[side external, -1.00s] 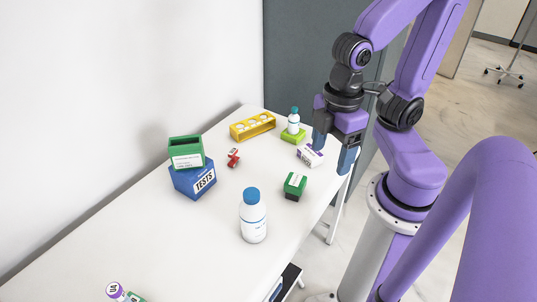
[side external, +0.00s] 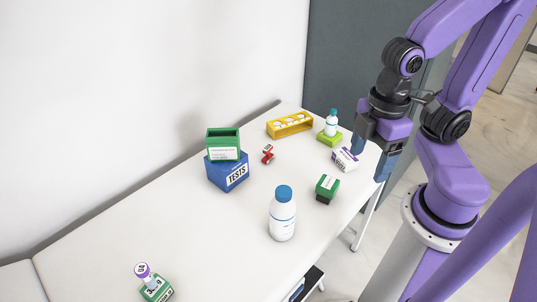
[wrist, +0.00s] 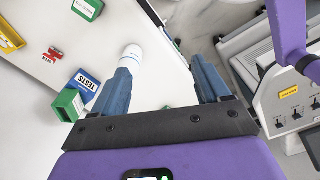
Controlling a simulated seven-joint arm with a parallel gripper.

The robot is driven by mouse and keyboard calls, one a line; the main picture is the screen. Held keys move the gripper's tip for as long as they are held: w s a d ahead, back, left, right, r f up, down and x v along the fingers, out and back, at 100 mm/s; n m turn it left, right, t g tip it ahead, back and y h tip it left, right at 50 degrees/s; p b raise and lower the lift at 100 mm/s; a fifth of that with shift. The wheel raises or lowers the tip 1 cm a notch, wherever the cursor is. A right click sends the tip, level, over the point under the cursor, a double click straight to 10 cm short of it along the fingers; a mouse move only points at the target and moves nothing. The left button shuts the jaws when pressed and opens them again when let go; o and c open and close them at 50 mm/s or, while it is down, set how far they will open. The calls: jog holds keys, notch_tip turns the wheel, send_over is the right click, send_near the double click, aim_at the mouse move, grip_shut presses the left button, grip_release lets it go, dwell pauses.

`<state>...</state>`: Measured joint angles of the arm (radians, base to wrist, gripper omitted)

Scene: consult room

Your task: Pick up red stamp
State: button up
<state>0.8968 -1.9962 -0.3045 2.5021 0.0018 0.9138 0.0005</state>
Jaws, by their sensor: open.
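The red stamp (side external: 267,154) is a small red piece with a white label, lying on the white table in front of the yellow rack. In the wrist view, the red stamp (wrist: 52,54) is at the upper left, outside the space between my fingers. My gripper (side external: 370,164) is at the right edge of the table, well to the right of the stamp. Its two blue fingers are apart with nothing held between them, as the wrist view of my gripper (wrist: 162,68) shows.
A white-and-purple box (side external: 345,159) is close beside my gripper. The yellow rack (side external: 290,125), a small bottle (side external: 331,124) on a green block, a green box (side external: 327,188), a large bottle (side external: 283,214), and a blue TESTS box (side external: 229,173) under a green bin (side external: 223,146) surround the stamp.

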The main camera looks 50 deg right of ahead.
jog(key=shift+o, duration=0.3)
jog(key=w+a+f+m+t+y, duration=0.1)
jog(key=w+a+f+m+t, duration=0.15)
jog(key=w+f, duration=0.7)
jog(key=w+a+f+m+t+y, duration=0.2)
jog(key=w+f+m+t, duration=0.1)
jog(key=w, duration=1.4)
jog(key=m+t, duration=0.4)
jog(key=t, duration=0.1)
send_over(270, 148)
jog(key=s+a, duration=0.3)
jog(key=a, duration=0.3)
notch_tip(270, 148, down, 12)
jog(key=f, duration=0.1)
jog(key=d+f, duration=0.1)
jog(key=d, duration=0.1)
jog(key=d+f+m+t+h, duration=0.1)
jog(key=d, duration=0.1)
jog(key=s+d+f+t, duration=0.1)
jog(key=d, duration=0.1)
jog(key=shift+d+f+m+t+h, duration=0.1)
jog(key=shift+d+m+t+h, duration=0.15)
jog(key=shift+d+h, duration=0.1)
jog(key=shift+d, duration=0.1)
jog(key=shift+x, duration=3.7)
